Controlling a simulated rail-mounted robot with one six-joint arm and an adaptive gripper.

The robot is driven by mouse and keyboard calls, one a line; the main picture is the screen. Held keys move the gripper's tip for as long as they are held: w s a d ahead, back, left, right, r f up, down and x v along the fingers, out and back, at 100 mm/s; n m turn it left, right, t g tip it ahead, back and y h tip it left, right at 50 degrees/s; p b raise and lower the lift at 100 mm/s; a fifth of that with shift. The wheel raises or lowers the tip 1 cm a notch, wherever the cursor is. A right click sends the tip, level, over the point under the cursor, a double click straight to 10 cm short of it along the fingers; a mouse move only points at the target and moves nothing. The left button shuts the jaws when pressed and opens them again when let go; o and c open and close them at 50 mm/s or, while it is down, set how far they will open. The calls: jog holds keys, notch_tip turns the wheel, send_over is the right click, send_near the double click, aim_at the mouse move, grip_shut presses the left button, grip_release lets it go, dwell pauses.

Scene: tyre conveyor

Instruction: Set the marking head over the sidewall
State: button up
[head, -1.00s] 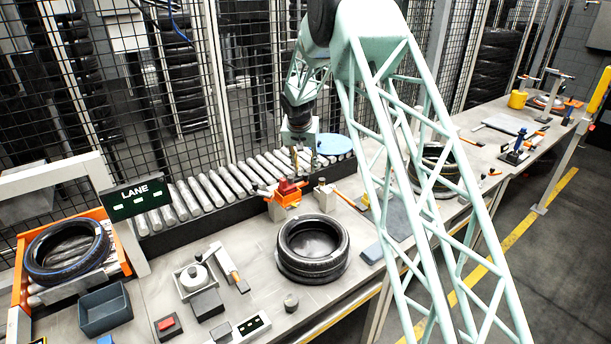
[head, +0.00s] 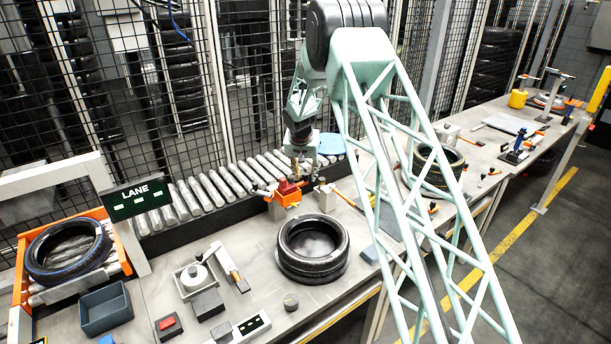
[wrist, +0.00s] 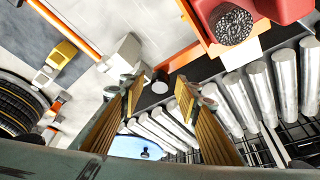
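The marking head (head: 288,193) is a red and orange block at the rear edge of the bench, by the roller conveyor. It also shows at the top right of the wrist view (wrist: 212,38), with a dark, rough round face. A black tyre (head: 287,262) lies flat on the bench in front of it, sidewall up. My gripper (head: 305,172) hangs behind and slightly right of the marking head, near the rollers. In the wrist view its two gold-padded fingers (wrist: 160,90) are apart, with nothing held between them. The marking head is outside the fingers.
A pale post (head: 326,198) with an orange rod stands right of the marking head. Rollers (head: 205,192) run along the back before a mesh fence. A blue disc (head: 331,144) is behind my gripper. Another tyre (head: 440,168) sits farther right, partly behind my arm.

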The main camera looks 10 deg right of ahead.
jog(key=shift+c, duration=0.5)
grip_shut()
jog(key=shift+s+d+f+b, duration=0.1)
jog(key=shift+s+d+b, duration=0.15)
jog(key=shift+s+b, duration=0.3)
jog(key=shift+s+d+f+b, duration=0.1)
jog(key=shift+s+d+b, duration=0.1)
jog(key=shift+s+b, duration=0.25)
jog(key=s+b, duration=0.1)
jog(key=s+d+b, duration=0.1)
jog(key=shift+s+d+r+b, duration=0.2)
jog(key=shift+s+b, duration=0.1)
jog(key=shift+s, duration=0.1)
